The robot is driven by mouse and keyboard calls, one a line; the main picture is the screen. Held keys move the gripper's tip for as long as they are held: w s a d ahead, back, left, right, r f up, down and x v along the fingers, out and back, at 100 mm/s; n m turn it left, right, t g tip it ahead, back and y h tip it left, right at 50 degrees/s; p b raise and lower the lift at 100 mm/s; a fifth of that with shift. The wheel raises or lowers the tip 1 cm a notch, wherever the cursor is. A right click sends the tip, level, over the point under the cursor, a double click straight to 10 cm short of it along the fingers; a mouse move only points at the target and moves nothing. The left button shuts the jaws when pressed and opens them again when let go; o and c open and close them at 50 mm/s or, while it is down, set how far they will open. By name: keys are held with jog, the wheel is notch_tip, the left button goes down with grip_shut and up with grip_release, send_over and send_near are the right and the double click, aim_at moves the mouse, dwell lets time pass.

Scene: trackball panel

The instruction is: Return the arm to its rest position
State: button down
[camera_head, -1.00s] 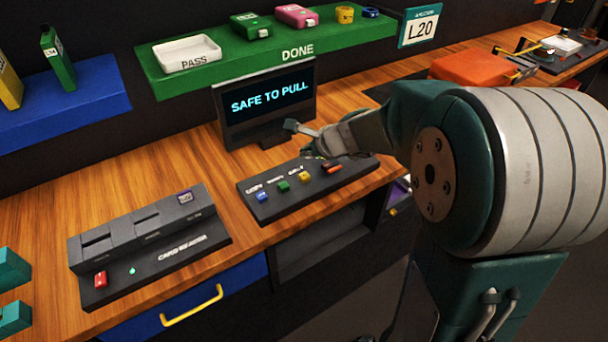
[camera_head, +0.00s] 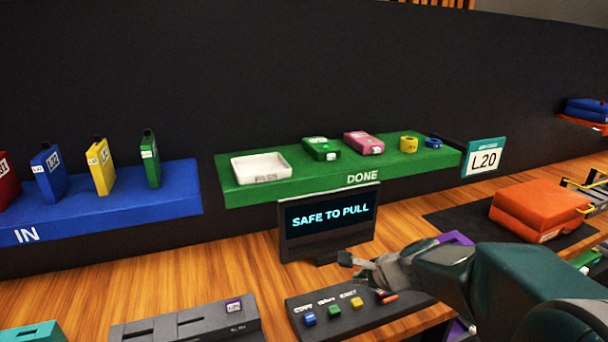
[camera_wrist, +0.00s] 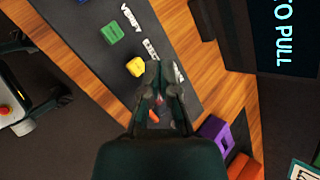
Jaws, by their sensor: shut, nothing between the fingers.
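My gripper (camera_head: 360,268) is at the end of my arm, which comes in from the lower right in the head view. It is shut and empty, above the dark button panel (camera_head: 348,323) and in front of the small monitor. The panel carries a blue button (camera_head: 309,320), a green button (camera_head: 334,310) and a yellow button (camera_head: 357,303). An orange-red piece at its right end is partly hidden by my gripper. In the wrist view my gripper (camera_wrist: 158,80) shows over the panel, near the yellow button (camera_wrist: 136,67). The monitor (camera_head: 329,219) reads "SAFE TO PULL".
A green DONE shelf (camera_head: 215,190) holds a white tray (camera_head: 261,167) and several small items. A blue IN shelf (camera_head: 120,215) holds several upright cartridges. The card reader (camera_head: 190,325) is at lower left. Orange cases (camera_head: 540,211) lie at right. A purple block (camera_wrist: 214,132) is near my gripper.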

jog(key=s+a+r+n+g, duration=0.25)
jog(key=s+r+n, duration=0.25)
jog(key=s+n, duration=0.55)
jog(key=s+d+n+h, duration=0.3)
jog(key=s+n, duration=0.5)
jog(key=s, duration=0.6)
jog(key=shift+s+d+r+h, duration=0.15)
jog(key=shift+s+r+h, duration=0.2)
jog(key=shift+h, duration=0.55)
